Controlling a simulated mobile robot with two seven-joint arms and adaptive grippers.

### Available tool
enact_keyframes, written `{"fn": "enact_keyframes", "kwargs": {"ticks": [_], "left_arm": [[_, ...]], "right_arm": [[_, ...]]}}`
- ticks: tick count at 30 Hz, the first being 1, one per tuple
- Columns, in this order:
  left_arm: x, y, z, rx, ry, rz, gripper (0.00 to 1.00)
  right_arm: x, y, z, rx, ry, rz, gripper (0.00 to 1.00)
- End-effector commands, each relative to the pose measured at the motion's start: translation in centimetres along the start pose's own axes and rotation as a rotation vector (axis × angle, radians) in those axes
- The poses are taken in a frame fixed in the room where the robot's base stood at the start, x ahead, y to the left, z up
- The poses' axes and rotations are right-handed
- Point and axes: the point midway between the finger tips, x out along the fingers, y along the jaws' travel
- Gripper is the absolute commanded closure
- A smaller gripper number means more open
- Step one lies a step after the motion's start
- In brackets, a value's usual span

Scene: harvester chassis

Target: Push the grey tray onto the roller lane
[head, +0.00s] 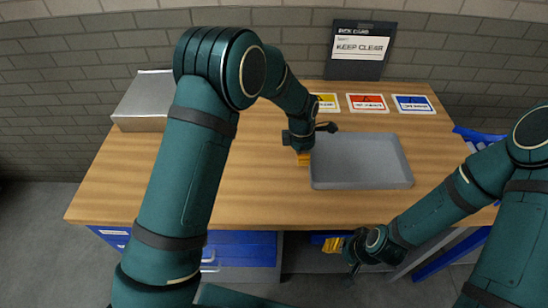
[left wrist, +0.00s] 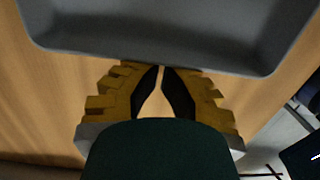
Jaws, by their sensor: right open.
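The grey tray (head: 360,160) lies flat on the wooden bench, right of centre. It also fills the top of the left wrist view (left wrist: 160,38). My left gripper (head: 303,158) is at the tray's left side, low over the bench. In the left wrist view its fingertips (left wrist: 160,70) are together at the tray's edge, with nothing between them; whether they touch the tray I cannot tell. My right gripper (head: 335,243) is open, below the bench's front edge and away from the tray. A blue frame (head: 475,135), apparently the roller lane, stands at the bench's right end, largely hidden by my right arm.
A closed pale box (head: 146,98) stands at the bench's back left. Yellow, red (head: 367,103) and blue labels lie behind the tray. A dark "KEEP CLEAR" sign (head: 360,48) stands at the back. Bare bench (head: 425,145) lies between the tray and the right end.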

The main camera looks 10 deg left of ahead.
Motion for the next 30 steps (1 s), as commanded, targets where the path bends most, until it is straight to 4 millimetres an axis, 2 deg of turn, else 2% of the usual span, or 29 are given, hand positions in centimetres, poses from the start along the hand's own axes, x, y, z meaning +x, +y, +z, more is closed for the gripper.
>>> {"fn": "enact_keyframes", "kwargs": {"ticks": [6,12,23,30], "left_arm": [[0.3,0.0,2.0,0.001,0.001,0.0,1.0],[0.4,0.0,2.8,0.0,0.0,-0.001,1.0],[0.4,0.0,2.6,-0.001,0.0,0.0,1.0],[0.1,0.0,0.5,-0.003,0.0,0.0,1.0]], "right_arm": [[0.0,0.0,0.0,0.0,0.0,0.0,0.44],[0.0,0.0,0.0,0.0,0.0,0.0,0.44],[-0.1,0.0,0.0,0.0,0.0,0.0,0.44],[-0.2,-0.1,0.0,0.0,0.0,0.0,0.44]]}}
